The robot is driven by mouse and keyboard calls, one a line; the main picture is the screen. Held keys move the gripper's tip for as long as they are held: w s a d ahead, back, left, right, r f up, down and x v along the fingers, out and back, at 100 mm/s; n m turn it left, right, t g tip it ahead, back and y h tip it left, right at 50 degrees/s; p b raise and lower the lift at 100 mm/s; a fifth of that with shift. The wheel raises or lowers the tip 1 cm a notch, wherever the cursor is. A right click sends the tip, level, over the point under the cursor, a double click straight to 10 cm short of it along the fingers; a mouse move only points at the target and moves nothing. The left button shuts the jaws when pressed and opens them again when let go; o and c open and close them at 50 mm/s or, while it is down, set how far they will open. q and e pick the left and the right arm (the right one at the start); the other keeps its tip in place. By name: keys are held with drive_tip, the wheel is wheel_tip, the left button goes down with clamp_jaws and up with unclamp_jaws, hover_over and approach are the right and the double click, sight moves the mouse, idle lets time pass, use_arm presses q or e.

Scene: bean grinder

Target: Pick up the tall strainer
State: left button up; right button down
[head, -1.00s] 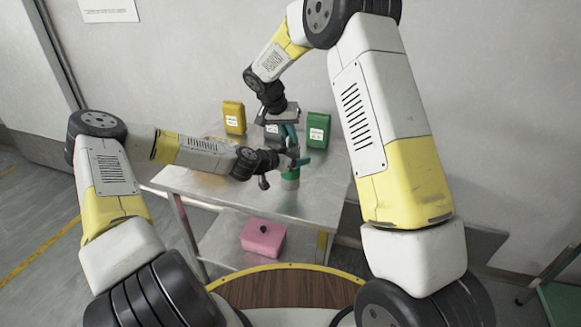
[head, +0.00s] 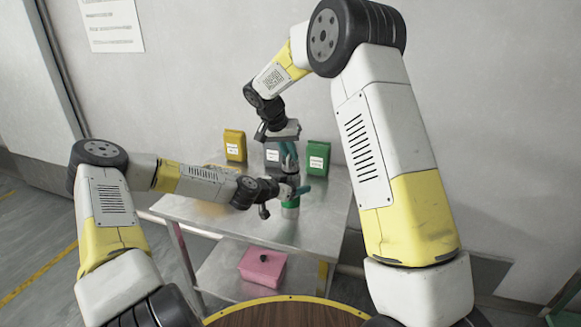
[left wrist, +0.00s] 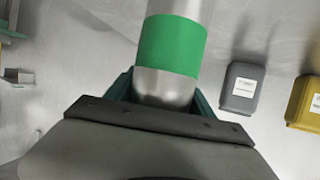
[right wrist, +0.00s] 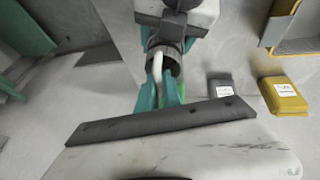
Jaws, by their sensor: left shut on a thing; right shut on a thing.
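A metal cylinder with a green band (head: 290,204) is above the metal table. My left gripper (head: 292,187) is shut around it, and the cylinder (left wrist: 172,40) fills the jaws in the left wrist view. My right gripper (head: 288,155) comes down from above. In the right wrist view its teal fingers are shut on a pale, curved piece (right wrist: 157,65) at the cylinder's open end. I cannot tell whether this piece is a handle or part of the tall strainer. Nothing else in view is clearly the strainer, and the fingers hide much of the held parts.
Yellow (head: 235,145), grey (head: 272,152) and green (head: 319,157) packs stand at the back of the table (head: 205,212) by the wall. A pink lidded box (head: 263,268) is on the lower shelf. The tabletop's left front is clear.

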use_arm(q)
drive_tip(key=o, duration=1.7)
use_arm(e)
wheel_tip(320, 180, up, 14)
drive_tip(key=shift+r, duration=0.1)
